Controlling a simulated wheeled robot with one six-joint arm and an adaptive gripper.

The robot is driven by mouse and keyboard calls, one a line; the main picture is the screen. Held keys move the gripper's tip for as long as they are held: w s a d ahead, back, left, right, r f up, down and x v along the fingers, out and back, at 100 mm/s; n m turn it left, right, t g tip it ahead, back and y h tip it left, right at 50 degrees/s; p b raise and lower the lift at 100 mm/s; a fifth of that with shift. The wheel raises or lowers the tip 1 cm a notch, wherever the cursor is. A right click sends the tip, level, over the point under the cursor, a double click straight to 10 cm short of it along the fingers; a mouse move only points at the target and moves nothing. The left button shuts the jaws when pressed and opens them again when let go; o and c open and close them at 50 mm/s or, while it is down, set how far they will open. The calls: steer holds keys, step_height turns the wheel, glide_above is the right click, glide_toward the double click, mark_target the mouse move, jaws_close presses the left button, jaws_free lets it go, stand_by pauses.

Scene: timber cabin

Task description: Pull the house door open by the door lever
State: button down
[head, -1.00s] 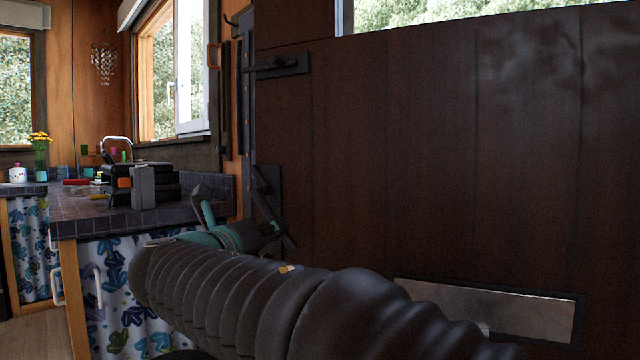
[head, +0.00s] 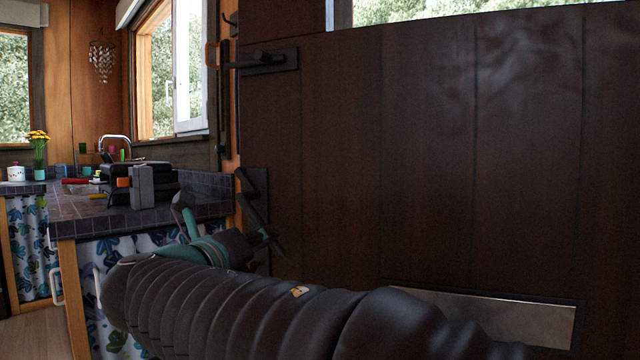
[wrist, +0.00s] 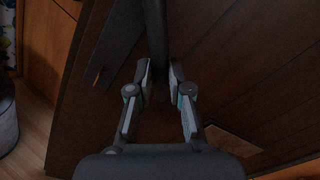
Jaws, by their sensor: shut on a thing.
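The house door (head: 430,180) is dark brown planked wood and fills the right of the head view. Its black door lever (head: 252,203) sits on a dark plate near the door's left edge, tilted down to the right. My gripper (head: 272,240) is at the lever's lower part. In the wrist view the lever (wrist: 157,35) runs as a dark bar down between the two fingers of my gripper (wrist: 160,76), which are shut around it. The exact finger contact is too dark to make out.
A black latch (head: 265,60) is higher on the door, and a metal plate (head: 490,320) is low on it. A tiled counter (head: 85,225) with a dark appliance (head: 125,185) stands to the left, close to my arm. Some floor shows at lower left.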

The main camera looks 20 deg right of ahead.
steer(key=shift+f, duration=0.1)
steer(key=shift+n+t+y, duration=0.3)
steer(key=shift+n+y, duration=0.1)
steer(key=shift+p+v, duration=0.55)
steer(key=shift+v, duration=1.6)
steer(key=shift+s+d, duration=0.1)
steer(key=shift+n+t+y, duration=0.3)
steer(key=shift+t+y, duration=0.1)
steer(key=shift+p+v, duration=0.65)
steer(key=shift+v, duration=1.5)
steer(key=shift+s, duration=0.2)
steer(key=shift+n+t+y, duration=0.3)
steer(key=shift+y, duration=0.1)
steer(key=shift+d+p+v, duration=0.2)
steer(key=shift+p+v, duration=0.6)
steer(key=shift+v, duration=1.25)
steer(key=shift+s, duration=0.2)
